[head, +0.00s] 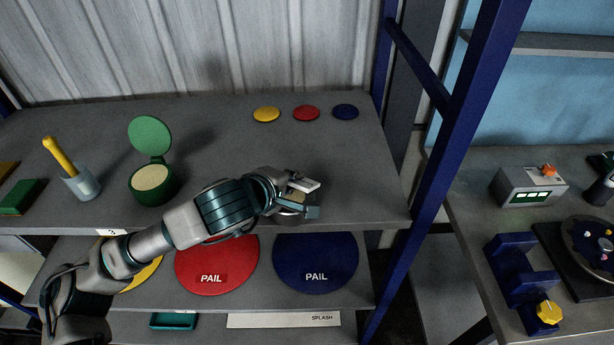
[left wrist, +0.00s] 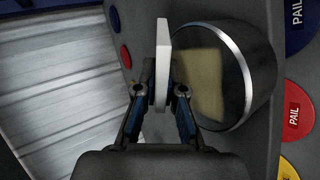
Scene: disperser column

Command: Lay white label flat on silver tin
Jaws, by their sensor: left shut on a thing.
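The white label (left wrist: 162,65) is a thin slab seen almost edge-on between the fingers of my left gripper (left wrist: 160,92) in the left wrist view. In the head view the label (head: 307,184) shows as a small pale piece at the tip of my left gripper (head: 305,198), which is shut on it. The silver tin (left wrist: 262,65) is a dark round can with a bright rim, close beside the label; its round face with a tan patch turns toward the label. In the head view the gripper mostly hides the tin (head: 288,212). My right gripper is not in view.
A green tin with an open lid (head: 152,184) and a cup with a yellow-handled tool (head: 82,184) stand left on the shelf. Yellow, red and blue discs (head: 306,113) lie at the back. A blue post (head: 455,130) rises right. The shelf's middle is clear.

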